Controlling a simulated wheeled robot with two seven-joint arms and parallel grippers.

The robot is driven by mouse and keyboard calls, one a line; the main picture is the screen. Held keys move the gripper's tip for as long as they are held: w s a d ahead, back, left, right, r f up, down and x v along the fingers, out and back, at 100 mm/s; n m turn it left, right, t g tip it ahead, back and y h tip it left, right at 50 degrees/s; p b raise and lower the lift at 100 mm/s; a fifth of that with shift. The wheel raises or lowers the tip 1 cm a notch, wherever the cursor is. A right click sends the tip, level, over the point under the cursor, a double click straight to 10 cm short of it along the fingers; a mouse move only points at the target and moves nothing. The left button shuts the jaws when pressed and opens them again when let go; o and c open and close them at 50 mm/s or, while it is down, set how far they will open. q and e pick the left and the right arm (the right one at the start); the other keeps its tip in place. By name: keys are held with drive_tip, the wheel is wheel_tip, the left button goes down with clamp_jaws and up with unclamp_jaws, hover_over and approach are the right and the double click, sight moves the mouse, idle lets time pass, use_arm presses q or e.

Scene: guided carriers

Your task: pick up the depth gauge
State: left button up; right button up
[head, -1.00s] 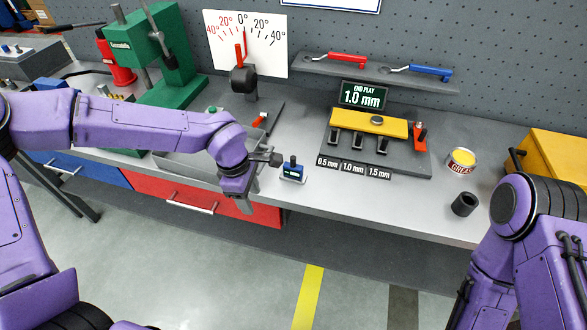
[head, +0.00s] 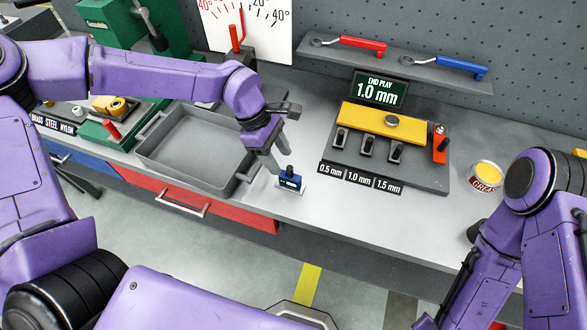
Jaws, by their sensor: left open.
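The depth gauge appears to be the small blue block with a lit display and a black knob on top (head: 290,181). It stands upright on a small pale base near the front edge of the bench, just right of the grey tray. My left gripper (head: 281,163) points down just above and to the left of the gauge, its fingers apart and close to the knob. Nothing shows between the fingers, and I cannot tell whether they touch the gauge. My right arm is at the right, but its gripper does not show.
The empty grey tray (head: 197,152) lies left of the gauge. A dark fixture with a yellow bar (head: 374,121) and an END PLAY display (head: 380,90) stand behind right. A grease tin (head: 485,177) is farther right. The bench front right of the gauge is clear.

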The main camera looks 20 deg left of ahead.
sight(290, 178)
use_arm(q)
drive_tip(key=f, duration=0.1)
drive_tip(key=d+f, duration=0.1)
drive_tip(key=s+f, duration=0.1)
drive_tip(key=shift+d+p, duration=0.25)
drive_tip(key=shift+p, duration=0.15)
drive_tip(key=f, duration=0.1)
drive_tip(key=f+p, duration=0.1)
drive_tip(key=f, duration=0.1)
drive_tip(key=w+d+f+p, duration=0.1)
drive_tip(key=shift+d+f, duration=0.1)
drive_tip(key=shift+f, duration=0.1)
drive_tip(key=shift+s+d+f, duration=0.1)
drive_tip(key=shift+d+f, duration=0.05)
drive_tip(key=shift+f, duration=0.2)
clamp_jaws()
use_arm(e)
drive_tip(key=r, duration=0.3)
drive_tip(key=shift+s, duration=0.3)
